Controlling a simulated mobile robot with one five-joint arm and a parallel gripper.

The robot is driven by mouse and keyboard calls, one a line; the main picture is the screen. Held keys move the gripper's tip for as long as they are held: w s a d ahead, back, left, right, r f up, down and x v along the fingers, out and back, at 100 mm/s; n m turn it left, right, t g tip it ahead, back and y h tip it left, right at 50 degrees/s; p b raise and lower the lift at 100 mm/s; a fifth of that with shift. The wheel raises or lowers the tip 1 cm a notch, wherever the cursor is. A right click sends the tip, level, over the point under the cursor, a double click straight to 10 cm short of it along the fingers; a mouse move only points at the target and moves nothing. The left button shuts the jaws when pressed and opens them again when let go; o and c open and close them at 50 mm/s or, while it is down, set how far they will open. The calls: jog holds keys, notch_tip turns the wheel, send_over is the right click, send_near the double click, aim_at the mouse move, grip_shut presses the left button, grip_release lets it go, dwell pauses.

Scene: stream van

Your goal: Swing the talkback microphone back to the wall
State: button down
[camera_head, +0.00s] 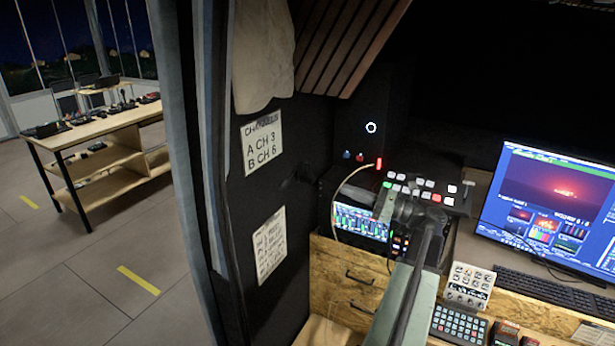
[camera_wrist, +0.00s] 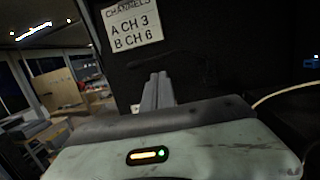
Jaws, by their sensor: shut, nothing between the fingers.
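A dark, low-contrast form (camera_head: 306,172) sticks out from the black wall, right of the channel sheet. It may be the talkback microphone on its arm, but its outline is too dark to be sure. In the wrist view a dark arm-like shape (camera_wrist: 190,64) shows against the wall behind my fingertips. My gripper (camera_head: 384,203) is shut and empty, in front of the rack gear in the head view. In the wrist view its grey fingers (camera_wrist: 157,90) are together below the channel sheet. I cannot tell whether they touch the dark shape.
A channel sheet (camera_head: 262,143) and a second sheet (camera_head: 270,245) hang on the wall. A cream cable (camera_head: 344,190) curves beside the button panel (camera_head: 425,190). A monitor (camera_head: 548,205), keyboard (camera_head: 555,290) and keypad (camera_head: 459,325) crowd the desk at right. Open floor (camera_head: 90,275) lies at left.

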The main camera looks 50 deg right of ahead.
jog(key=p+x, duration=0.2)
jog(key=x, duration=1.2)
jog(key=shift+p, duration=0.3)
jog(key=shift+w+a, duration=0.55)
jog(key=shift+w, duration=0.15)
jog(key=a+b+v, duration=0.1)
jog(key=b+v, duration=0.1)
jog(key=v, duration=1.2)
jog(key=shift+s+a+b, duration=0.15)
jog(key=shift+s+b, duration=0.15)
jog(key=shift+b, duration=0.1)
